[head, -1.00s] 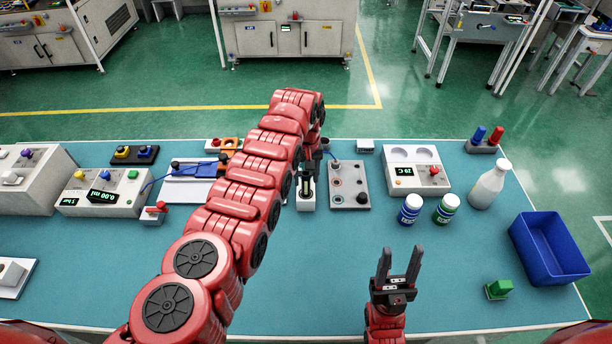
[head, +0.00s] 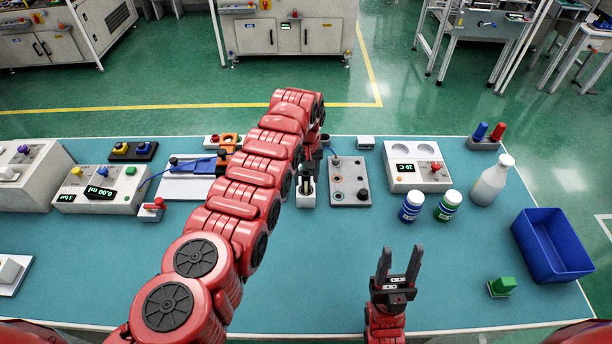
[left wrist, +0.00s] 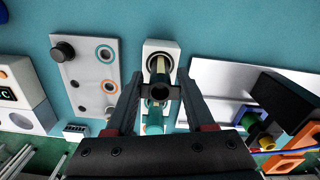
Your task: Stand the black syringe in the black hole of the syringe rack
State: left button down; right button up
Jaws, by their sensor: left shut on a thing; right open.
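The syringe rack (head: 349,192) is the grey plate just right of the stand. In the left wrist view, the rack (left wrist: 83,80) has orange-ringed and teal-ringed holes and a black round part (left wrist: 63,51) that looks raised near a corner. In the head view my left arm partly hides the grip. My right gripper (head: 399,258) is open and empty over the near table.
Left of the stand lie a white tray with a blue tool (head: 195,165) and a box with a display (head: 100,192). To the right are a device with a display (head: 415,178), two capped jars (head: 411,207), a white bottle (head: 491,182) and a blue bin (head: 552,250). The near middle table is clear.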

pick_arm(q)
jog(key=shift+f, duration=0.15)
jog(key=shift+f+b, duration=0.7)
jog(key=shift+b, duration=0.1)
jog(key=shift+s+f+b, duration=0.35)
jog(key=shift+s+b, duration=0.05)
jog(key=shift+b, duration=0.2)
jog(key=shift+f, duration=0.15)
grip_release()
